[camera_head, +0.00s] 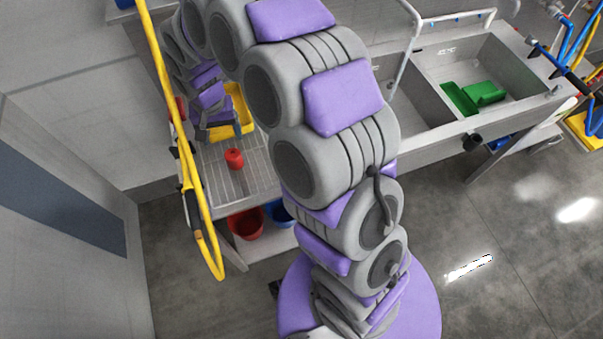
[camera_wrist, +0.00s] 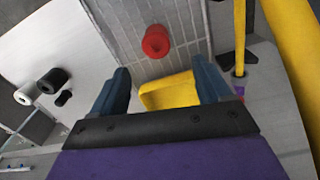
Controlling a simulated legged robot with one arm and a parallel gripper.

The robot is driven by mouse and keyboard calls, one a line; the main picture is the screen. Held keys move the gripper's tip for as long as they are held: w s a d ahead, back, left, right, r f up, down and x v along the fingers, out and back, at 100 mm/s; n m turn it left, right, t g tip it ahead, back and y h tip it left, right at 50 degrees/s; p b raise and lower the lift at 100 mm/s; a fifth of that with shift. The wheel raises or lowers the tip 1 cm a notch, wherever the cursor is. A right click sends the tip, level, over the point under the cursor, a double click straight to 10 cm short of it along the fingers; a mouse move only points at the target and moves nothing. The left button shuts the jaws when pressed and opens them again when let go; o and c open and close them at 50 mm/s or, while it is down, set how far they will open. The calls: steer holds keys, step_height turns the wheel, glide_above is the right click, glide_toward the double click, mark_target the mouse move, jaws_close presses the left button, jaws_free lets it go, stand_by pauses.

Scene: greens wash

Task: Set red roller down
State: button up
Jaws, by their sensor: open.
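The red roller (camera_head: 234,158) stands on the ribbed grey drainboard (camera_head: 253,187) at the left end of the sink unit, apart from my gripper. In the wrist view the red roller (camera_wrist: 156,41) sits beyond and between the fingertips, with its round end and dark centre showing. My gripper (camera_wrist: 160,78) is open and empty, with a clear gap between its two blue-grey fingers. In the head view my gripper (camera_head: 208,128) is small and partly hidden behind my arm, over the yellow tray.
A yellow tray (camera_head: 246,122) lies close by, below the fingers. A yellow hose (camera_head: 165,90) hangs along the left. Red (camera_head: 246,226) and blue buckets sit on the lower shelf. Sink basins at right hold a green object (camera_head: 484,93). A black roller (camera_wrist: 53,81) shows in the wrist view.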

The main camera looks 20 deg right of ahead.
steer(key=s+d+r+n, duration=0.1)
steer(key=s+d+r, duration=0.8)
steer(key=s, duration=0.3)
steer(key=s+d+r+g, duration=0.1)
steer(key=s+d, duration=0.2)
steer(key=s, duration=0.7)
steer(key=s+d+r+n, duration=0.1)
steer(key=s+d, duration=0.1)
steer(key=s, duration=0.8)
steer(key=shift+s+d+r+g, duration=0.3)
steer(key=shift+s+d+g, duration=0.05)
steer(key=shift+d+g, duration=0.05)
steer(key=shift+d+f+b, duration=0.2)
steer(key=shift+d+b, duration=0.05)
steer(key=shift+b, duration=0.05)
steer(key=shift+d, duration=0.15)
steer(key=shift+a, duration=0.25)
steer(key=shift+d, duration=0.1)
